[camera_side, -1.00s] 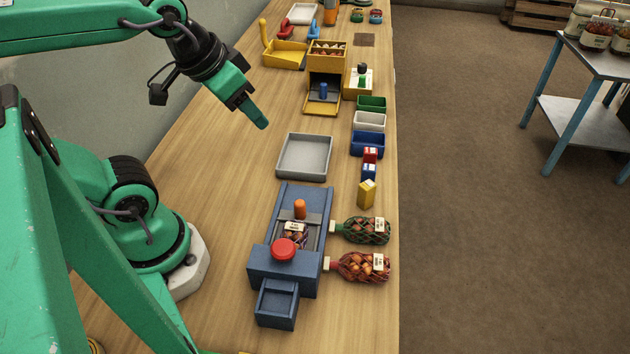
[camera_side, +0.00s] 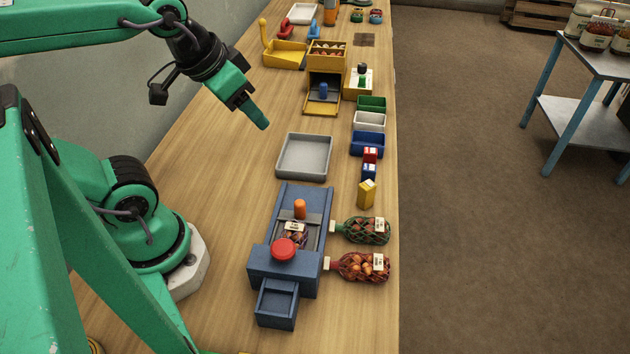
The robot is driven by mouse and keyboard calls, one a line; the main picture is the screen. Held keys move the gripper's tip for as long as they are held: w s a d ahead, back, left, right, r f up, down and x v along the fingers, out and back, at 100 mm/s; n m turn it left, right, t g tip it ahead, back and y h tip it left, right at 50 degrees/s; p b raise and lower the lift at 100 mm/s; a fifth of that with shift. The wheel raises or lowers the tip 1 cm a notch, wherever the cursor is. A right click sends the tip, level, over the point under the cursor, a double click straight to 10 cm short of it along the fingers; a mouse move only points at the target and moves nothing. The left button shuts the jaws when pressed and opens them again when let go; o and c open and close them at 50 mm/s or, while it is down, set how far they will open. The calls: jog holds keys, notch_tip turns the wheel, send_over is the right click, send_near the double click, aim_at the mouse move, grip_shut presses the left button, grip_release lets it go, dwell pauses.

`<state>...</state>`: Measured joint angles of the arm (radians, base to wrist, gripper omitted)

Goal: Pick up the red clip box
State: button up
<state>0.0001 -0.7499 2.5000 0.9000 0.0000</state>
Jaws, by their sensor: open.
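A small red box with a white label (camera_side: 370,154), which looks like the red clip box, stands near the right edge of the bench. It is close against the near side of a blue bin (camera_side: 366,146), with a small blue box (camera_side: 368,172) right in front of it. My gripper (camera_side: 262,123) hangs in the air to the left of the red box, angled down and to the right. It is open and empty, well apart from the boxes. The gap between its fingers is hard to see from this side.
A yellow box (camera_side: 366,195) stands nearer. A grey tray (camera_side: 281,157) lies left of the boxes. A blue machine with a red knob (camera_side: 283,248) and two netted sacks (camera_side: 366,231) are in front. White (camera_side: 369,128) and green (camera_side: 371,108) bins stand behind the blue bin.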

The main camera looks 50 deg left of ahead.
jog(key=shift+w+r, duration=0.1)
jog(key=shift+w, duration=0.05)
jog(key=m+g, duration=0.6)
jog(key=m, duration=0.3)
send_over(369, 150)
jog(key=f, duration=1.5)
jog(key=shift+s+a, duration=0.1)
jog(key=shift+s, duration=0.1)
jog(key=shift+w+f, duration=0.2)
jog(key=shift+f, duration=0.1)
jog(key=shift+f, duration=0.1)
jog(key=shift+f, duration=1.2)
jog(key=shift+f, duration=0.1)
